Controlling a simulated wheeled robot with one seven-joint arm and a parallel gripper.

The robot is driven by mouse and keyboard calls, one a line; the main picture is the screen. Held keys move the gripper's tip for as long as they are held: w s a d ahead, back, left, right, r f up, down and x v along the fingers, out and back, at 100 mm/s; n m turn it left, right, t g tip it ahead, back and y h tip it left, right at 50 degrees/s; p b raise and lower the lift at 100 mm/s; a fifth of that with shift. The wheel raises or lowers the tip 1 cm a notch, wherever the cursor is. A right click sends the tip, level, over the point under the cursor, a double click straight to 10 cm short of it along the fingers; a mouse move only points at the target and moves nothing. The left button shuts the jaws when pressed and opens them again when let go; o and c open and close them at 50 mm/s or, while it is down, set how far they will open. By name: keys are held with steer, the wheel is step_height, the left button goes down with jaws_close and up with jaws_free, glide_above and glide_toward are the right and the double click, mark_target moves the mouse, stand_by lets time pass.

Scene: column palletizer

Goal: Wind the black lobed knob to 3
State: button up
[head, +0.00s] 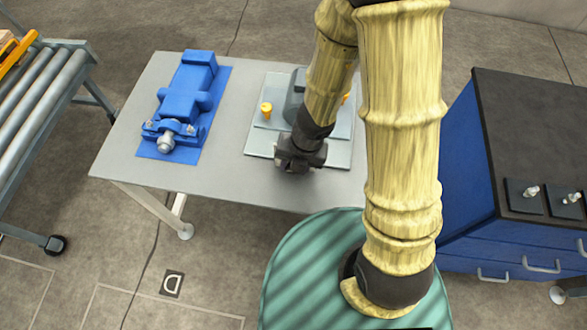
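My gripper (297,158) is at the front edge of a pale plate (258,140) on the grey table. Its fingers are hidden or too small to make out, so I cannot tell whether it is open or shut. A dark grey housing (294,92) stands on the plate, partly behind my arm. I cannot make out the black lobed knob or its numbers; it may be hidden by my gripper and arm.
A yellow-orange knob (266,109) stands left of the housing. A blue machine (187,92) sits on a blue mat at the table's left. A roller conveyor (45,85) is far left. A blue cabinet (470,170) with a black top stands at right. The table's front-left is clear.

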steer(key=shift+y+b, duration=0.4)
steer(key=shift+b, duration=0.05)
steer(key=o, duration=1)
steer(key=shift+r, duration=0.2)
steer(key=shift+v, duration=1.25)
steer(key=p+v, duration=0.9)
steer(key=v, duration=0.5)
steer(key=shift+r, duration=0.3)
steer(key=shift+d, duration=0.1)
